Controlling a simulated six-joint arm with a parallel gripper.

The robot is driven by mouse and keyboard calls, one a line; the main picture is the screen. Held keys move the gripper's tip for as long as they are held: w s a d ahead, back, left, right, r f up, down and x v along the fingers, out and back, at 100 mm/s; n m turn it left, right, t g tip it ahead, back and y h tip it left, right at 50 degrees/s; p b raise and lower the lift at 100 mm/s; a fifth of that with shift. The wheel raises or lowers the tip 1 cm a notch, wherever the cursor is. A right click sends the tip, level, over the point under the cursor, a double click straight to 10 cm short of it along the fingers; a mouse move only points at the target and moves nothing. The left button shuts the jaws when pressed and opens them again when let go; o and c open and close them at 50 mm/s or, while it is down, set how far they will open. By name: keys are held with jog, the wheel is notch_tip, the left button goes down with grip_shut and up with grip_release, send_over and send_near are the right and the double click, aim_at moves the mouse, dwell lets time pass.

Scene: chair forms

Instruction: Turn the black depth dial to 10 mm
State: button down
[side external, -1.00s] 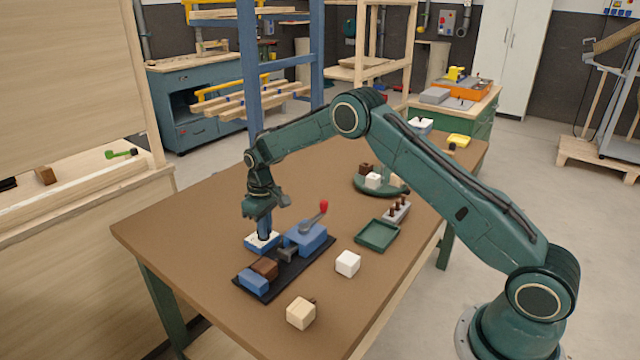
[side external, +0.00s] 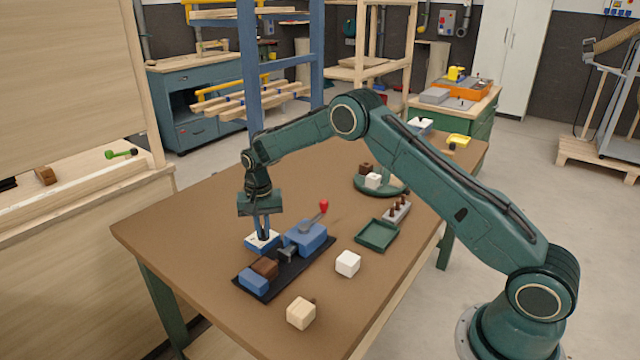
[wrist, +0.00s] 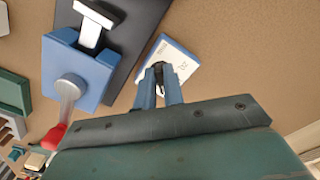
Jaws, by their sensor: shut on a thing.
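The black depth dial (wrist: 158,68) sits on a small blue block with a white marked top plate (wrist: 184,60). My gripper (wrist: 159,80) is shut on the dial, with a blue finger on each side of it. In the side view my gripper (side external: 263,236) points straight down onto the white-topped block (side external: 253,245) and hides the dial. The marks on the plate are too small to read, so the dial's setting cannot be told.
Close by, a blue fixture (side external: 306,236) with a red-knobbed lever (side external: 323,206) stands on a black base (side external: 285,272). A brown block (side external: 264,267), a white cube (side external: 347,263), a wooden cube (side external: 301,313) and a green tray (side external: 377,235) are nearby. The table's left part is clear.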

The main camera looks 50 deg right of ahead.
aim_at(263, 232)
jog(key=shift+m, duration=0.6)
jog(key=c, duration=1.5)
grip_release()
jog(key=shift+r, duration=0.1)
notch_tip(263, 232, up, 14)
